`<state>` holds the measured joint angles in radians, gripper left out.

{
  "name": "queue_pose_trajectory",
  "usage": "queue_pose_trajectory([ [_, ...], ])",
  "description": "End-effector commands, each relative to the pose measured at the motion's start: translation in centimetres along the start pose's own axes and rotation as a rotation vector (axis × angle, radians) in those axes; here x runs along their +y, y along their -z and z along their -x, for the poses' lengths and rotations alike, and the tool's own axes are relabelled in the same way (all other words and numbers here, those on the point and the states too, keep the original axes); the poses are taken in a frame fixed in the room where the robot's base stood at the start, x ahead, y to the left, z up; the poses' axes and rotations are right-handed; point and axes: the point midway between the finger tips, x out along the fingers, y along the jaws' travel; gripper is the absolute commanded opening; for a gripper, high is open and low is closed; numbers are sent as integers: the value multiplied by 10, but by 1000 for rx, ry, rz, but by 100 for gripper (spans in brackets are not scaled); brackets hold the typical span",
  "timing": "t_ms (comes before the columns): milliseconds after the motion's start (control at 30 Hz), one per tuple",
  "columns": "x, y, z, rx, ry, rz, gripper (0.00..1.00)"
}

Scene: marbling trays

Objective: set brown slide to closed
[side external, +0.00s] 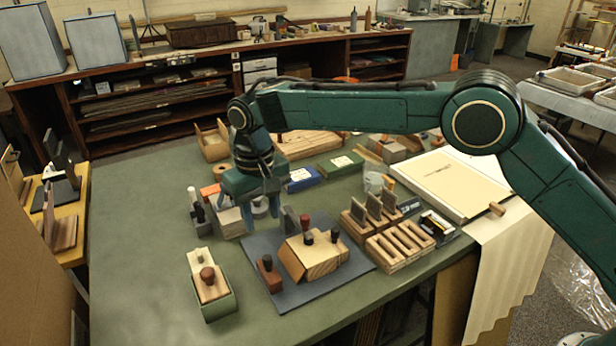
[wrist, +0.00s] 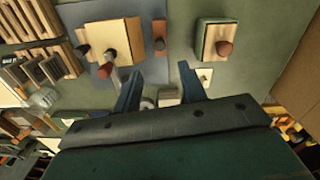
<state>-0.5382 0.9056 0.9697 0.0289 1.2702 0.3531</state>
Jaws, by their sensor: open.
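A green box (side external: 222,309) stands at the front left of the table, with a light wooden slide (side external: 207,293) on it. A round brown knob (side external: 207,275) stands on this slide, and a strip of the box shows uncovered at its near end. In the wrist view the wooden slide (wrist: 211,31) and brown knob (wrist: 224,47) are at upper right. Which piece is the brown slide is not certain. My gripper (side external: 261,215) is open and empty, pointing down behind the box and to its right, apart from it. In the wrist view its fingers (wrist: 158,80) show spread.
Right of the green box, a grey mat (side external: 300,297) holds a wooden box (side external: 318,262) with upright knobs and a small red-brown block (side external: 269,277) with a dark knob. Slotted wooden racks (side external: 400,245) stand further right.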

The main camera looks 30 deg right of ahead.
Motion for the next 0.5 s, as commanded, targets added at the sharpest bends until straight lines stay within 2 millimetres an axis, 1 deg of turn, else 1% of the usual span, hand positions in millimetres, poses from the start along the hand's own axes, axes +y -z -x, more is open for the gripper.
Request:
queue_pose_trajectory([
  [500,1,-1,-76,-3,-1,0,42],
])
